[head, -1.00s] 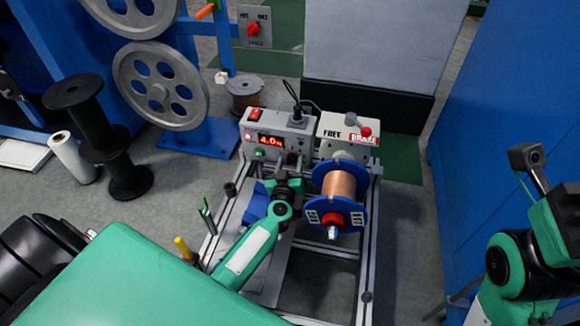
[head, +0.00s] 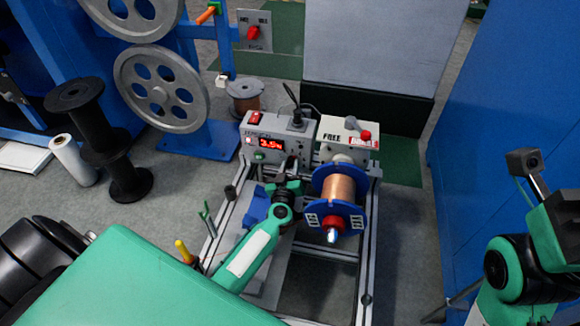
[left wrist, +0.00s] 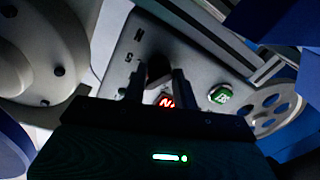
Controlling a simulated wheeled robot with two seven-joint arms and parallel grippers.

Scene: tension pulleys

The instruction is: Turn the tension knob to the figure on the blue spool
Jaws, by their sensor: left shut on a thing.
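The grey tension box (head: 262,127) has a lit red display (head: 270,145) that seems to read 3.9 N. My left gripper (head: 292,168) is at its front face. In the left wrist view its two fingers (left wrist: 158,88) are shut on the dark tension knob (left wrist: 158,66). The head view hides the knob behind the gripper. The blue spool (head: 338,188), wound with copper wire, sits to the right of the gripper. White labels (head: 357,220) on its front flange are too small to read. My right arm is at the right edge; its fingers cannot be made out.
Right of the tension box is a FREE/BRAKE box (head: 338,128) with a red-knobbed lever (head: 365,135) at the BRAKE side. A green button (left wrist: 220,94) is near the display. A yellow-handled tool (head: 184,251) and a green-handled one stand left of the frame rail (head: 367,270).

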